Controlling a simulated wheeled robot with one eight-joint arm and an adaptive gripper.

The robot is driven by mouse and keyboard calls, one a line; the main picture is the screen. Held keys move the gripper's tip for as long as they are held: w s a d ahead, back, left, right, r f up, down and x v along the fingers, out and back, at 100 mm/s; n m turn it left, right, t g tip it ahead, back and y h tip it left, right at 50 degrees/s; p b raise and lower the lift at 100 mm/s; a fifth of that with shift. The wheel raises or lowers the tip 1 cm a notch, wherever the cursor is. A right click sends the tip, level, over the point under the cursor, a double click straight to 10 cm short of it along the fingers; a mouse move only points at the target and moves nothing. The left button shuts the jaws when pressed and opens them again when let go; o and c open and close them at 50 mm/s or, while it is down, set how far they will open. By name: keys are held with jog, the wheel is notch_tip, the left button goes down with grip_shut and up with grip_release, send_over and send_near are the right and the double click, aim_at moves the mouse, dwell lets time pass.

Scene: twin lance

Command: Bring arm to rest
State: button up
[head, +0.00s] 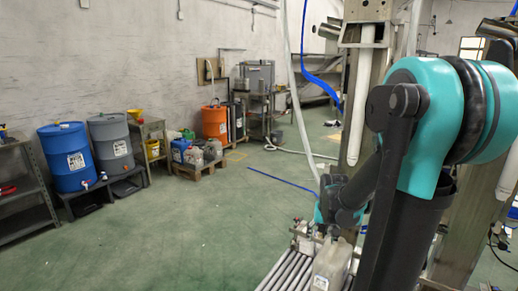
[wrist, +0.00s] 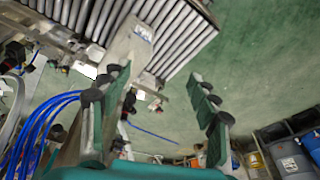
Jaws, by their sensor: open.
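My arm is teal and black and fills the right side of the head view. Its wrist end is low over the roller conveyor (head: 285,270). A pale translucent canister (head: 331,265) with a white label stands on the conveyor, below my wrist in the head view. In the wrist view the canister (wrist: 128,45) is beyond the left finger, apart from the fingers as far as I can tell. My fingertips are hard to make out in the head view.
Metal posts (head: 358,100) rise close beside my arm. A blue hose (head: 305,45) and a pale hose hang near them. The green floor between is open.

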jog(key=s+a+f+n+t, duration=0.1)
jog(key=s+a+f+n, duration=0.1)
jog(key=s, duration=1.2)
jog(key=shift+a+f, duration=0.15)
jog(key=shift+a, duration=0.4)
